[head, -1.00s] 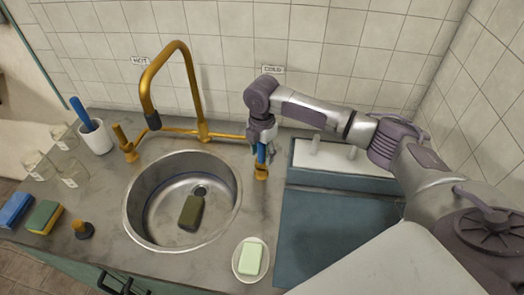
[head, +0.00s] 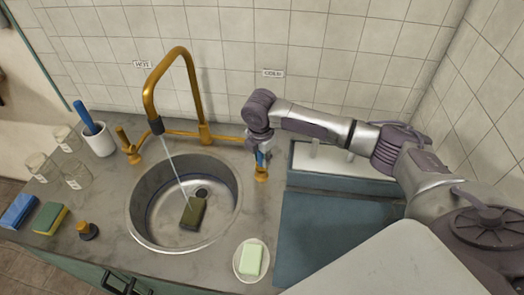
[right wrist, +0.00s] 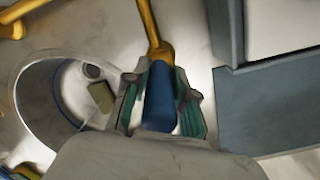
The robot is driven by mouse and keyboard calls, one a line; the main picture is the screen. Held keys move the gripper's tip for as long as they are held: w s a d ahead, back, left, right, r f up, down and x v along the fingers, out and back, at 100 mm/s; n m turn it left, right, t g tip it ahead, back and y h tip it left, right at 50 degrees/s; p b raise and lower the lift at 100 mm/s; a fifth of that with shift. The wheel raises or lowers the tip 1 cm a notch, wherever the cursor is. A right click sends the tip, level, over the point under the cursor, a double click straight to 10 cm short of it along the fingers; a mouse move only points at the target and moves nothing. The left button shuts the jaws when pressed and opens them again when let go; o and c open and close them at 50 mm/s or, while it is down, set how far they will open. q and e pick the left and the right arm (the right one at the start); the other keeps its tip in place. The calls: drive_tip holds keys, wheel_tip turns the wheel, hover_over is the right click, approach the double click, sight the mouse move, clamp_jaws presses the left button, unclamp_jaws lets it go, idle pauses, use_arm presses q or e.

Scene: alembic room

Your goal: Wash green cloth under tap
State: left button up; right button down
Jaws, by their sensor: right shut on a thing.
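A dark olive-green block-like piece, which looks like the cloth (head: 193,213), lies in the round steel sink (head: 140,232) near the drain. The brass tap (head: 180,50) arches over the sink, and a thin stream of water (head: 175,168) runs from its spout down to the cloth. My right gripper (head: 262,150) is shut on the blue cold tap handle (right wrist: 158,100), right of the sink below the COLD label. In the right wrist view its fingers flank the handle, and the cloth (right wrist: 101,97) shows to the left. My left gripper is not in view.
A soap bar (head: 250,258) on a white dish is at the sink's front right. Sponges (head: 50,218), a dark stopper (head: 87,231), glasses (head: 40,167) and a white cup (head: 98,140) with a blue-handled item stand left. A blue-grey basin (head: 325,235) is right.

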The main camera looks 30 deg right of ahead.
drive_tip(key=shift+s+a+t+h+p, duration=0.1)
drive_tip(key=shift+s+t+h+p, duration=0.1)
drive_tip(key=shift+t+h+p, duration=0.2)
drive_tip(key=c, duration=0.9)
unclamp_jaws()
drive_tip(key=shift+c, duration=0.2)
drive_tip(key=v, duration=1.2)
